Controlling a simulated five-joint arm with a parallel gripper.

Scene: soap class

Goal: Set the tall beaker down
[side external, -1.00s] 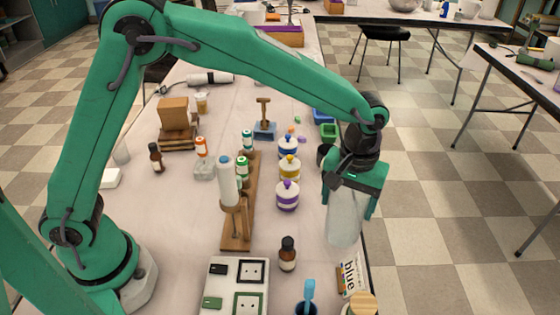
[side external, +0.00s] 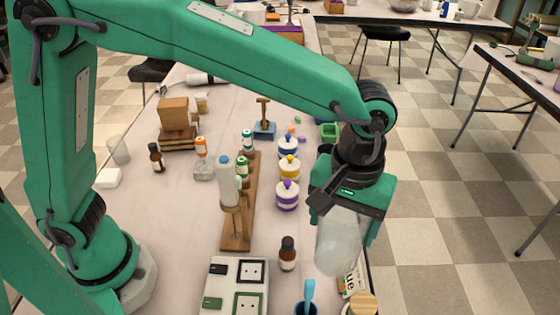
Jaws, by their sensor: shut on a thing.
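My gripper (side external: 348,210) is shut on the tall beaker (side external: 339,244), a clear, whitish glass vessel. The beaker hangs below the gripper at the right edge of the table (side external: 190,235), slightly tilted. Its lower end covers part of the box marked "blue" (side external: 354,281) in the picture. I cannot tell whether the beaker's base touches anything.
A brown bottle (side external: 287,254) stands left of the beaker. Jars with purple (side external: 287,196), yellow (side external: 289,168) and blue (side external: 288,147) bands stand behind it. A wooden rack (side external: 238,228) and a socket panel (side external: 235,287) lie further left. A round wooden lid (side external: 363,303) is in front.

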